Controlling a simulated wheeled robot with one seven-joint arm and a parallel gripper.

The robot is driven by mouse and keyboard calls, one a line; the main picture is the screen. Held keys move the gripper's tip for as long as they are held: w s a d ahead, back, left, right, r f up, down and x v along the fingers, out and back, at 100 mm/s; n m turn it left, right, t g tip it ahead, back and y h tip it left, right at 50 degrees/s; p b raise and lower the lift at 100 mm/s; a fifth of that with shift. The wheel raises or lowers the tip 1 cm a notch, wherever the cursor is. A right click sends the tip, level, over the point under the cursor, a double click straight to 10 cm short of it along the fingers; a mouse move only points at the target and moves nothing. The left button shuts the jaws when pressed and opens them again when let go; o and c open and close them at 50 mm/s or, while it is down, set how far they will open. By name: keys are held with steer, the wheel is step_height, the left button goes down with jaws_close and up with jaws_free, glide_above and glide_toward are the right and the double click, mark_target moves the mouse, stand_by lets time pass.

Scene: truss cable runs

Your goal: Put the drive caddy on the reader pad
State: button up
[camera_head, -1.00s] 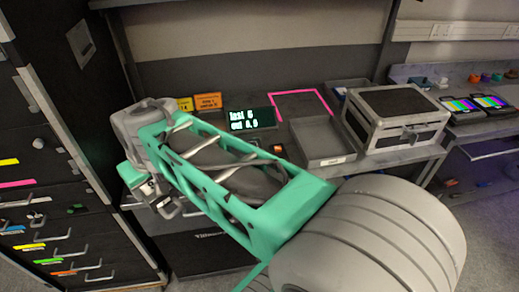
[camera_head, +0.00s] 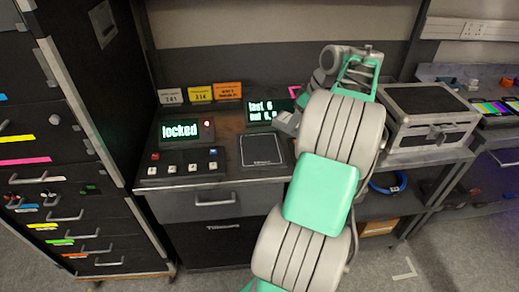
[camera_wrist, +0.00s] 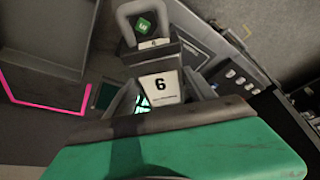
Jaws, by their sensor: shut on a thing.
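The drive caddy (camera_wrist: 160,88) is a grey block with a white label reading 6 and a loop handle with a green square showing through it. My gripper (camera_wrist: 168,98) is shut on it in the wrist view, with the fingers partly hidden. In the head view a light grey piece (camera_head: 288,121), seemingly the caddy, shows left of my arm, above the bench; my arm hides the gripper there. The reader pad (camera_head: 262,150) is a dark, light-edged square on the bench, just left of and below that piece. Nothing is seen lying on it.
Left of the pad stands a button panel (camera_head: 187,133) with a screen reading "locked" and a red light. A second screen (camera_head: 262,109) and several small signs (camera_head: 200,93) stand behind. A silver-edged case (camera_head: 425,112) is right of my arm. A dark cabinet (camera_head: 60,150) bounds the left.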

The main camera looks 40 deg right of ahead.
steer(key=w+a+f, duration=0.2)
steer(key=w+f, duration=0.1)
steer(key=w, duration=0.1)
steer(key=w+a+f+p, duration=0.1)
steer(key=w+a+f, duration=0.1)
steer(key=w+f, duration=0.1)
steer(key=w+a+f, duration=0.2)
steer(key=w+f, duration=0.2)
steer(key=w, duration=0.1)
steer(key=shift+w, duration=0.4)
step_height(320, 180, down, 3)
steer(key=shift+d+r, duration=0.1)
steer(key=shift+r, duration=0.05)
steer(key=shift+f, duration=0.25)
steer(key=o, duration=1.8)
steer(key=shift+s, duration=0.1)
